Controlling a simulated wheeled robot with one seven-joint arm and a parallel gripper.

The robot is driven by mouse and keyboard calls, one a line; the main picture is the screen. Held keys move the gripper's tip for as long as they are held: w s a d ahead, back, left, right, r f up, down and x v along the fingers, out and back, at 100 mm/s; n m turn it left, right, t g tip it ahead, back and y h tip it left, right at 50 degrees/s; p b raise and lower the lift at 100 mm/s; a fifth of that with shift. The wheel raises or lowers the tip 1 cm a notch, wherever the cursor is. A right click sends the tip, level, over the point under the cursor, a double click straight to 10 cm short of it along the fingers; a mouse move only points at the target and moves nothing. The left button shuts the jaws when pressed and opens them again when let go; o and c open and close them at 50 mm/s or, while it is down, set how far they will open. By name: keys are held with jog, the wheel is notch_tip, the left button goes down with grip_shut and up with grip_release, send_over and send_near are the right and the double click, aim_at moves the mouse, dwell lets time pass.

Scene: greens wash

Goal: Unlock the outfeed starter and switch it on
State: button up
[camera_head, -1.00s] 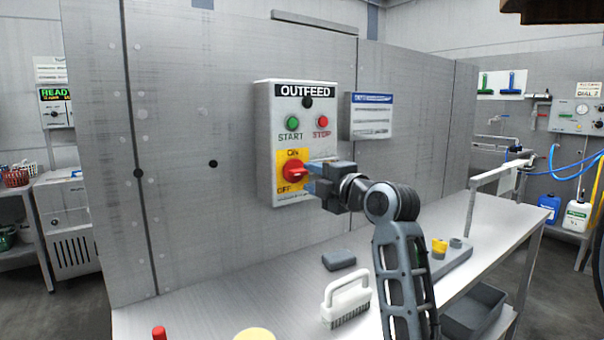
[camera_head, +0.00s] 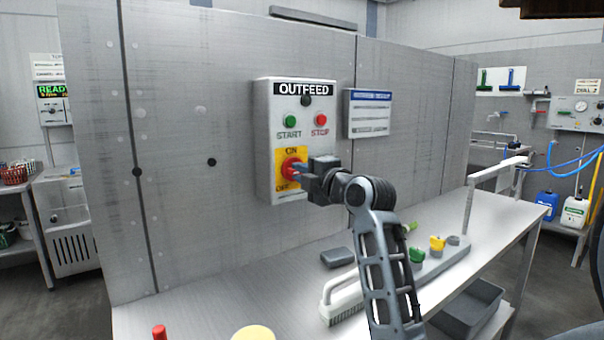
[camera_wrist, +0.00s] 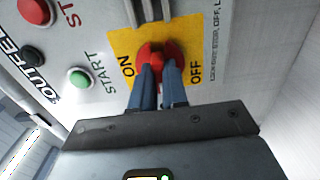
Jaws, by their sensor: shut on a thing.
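The grey OUTFEED starter box (camera_head: 262,150) is fixed on the metal wall panel. It has a green START button (camera_head: 289,121), a red STOP button (camera_head: 321,120) and a red rotary switch (camera_head: 291,165) on a yellow ON/OFF plate (camera_head: 281,156). My gripper (camera_head: 304,171) is at the switch. In the wrist view my blue fingers (camera_wrist: 160,82) are shut on the red handle (camera_wrist: 170,53), one on each side. The fingers hide part of the handle, so its exact setting is hard to tell. I see no padlock on the switch.
Below is a steel bench (camera_head: 220,315) with a white brush (camera_head: 340,305), a dark block (camera_head: 338,257) and a grey holder with coloured pieces (camera_head: 450,258). A blue-headed notice (camera_head: 367,113) hangs right of the box. The wall left of the box is clear.

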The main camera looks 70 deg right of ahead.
grip_shut()
jog(key=shift+m, duration=0.4)
jog(key=shift+m+p, duration=2.6)
jog(key=shift+m, duration=6)
jog(key=shift+f, duration=0.1)
jog(key=o, duration=0.6)
grip_release()
jog(key=shift+o, duration=0.2)
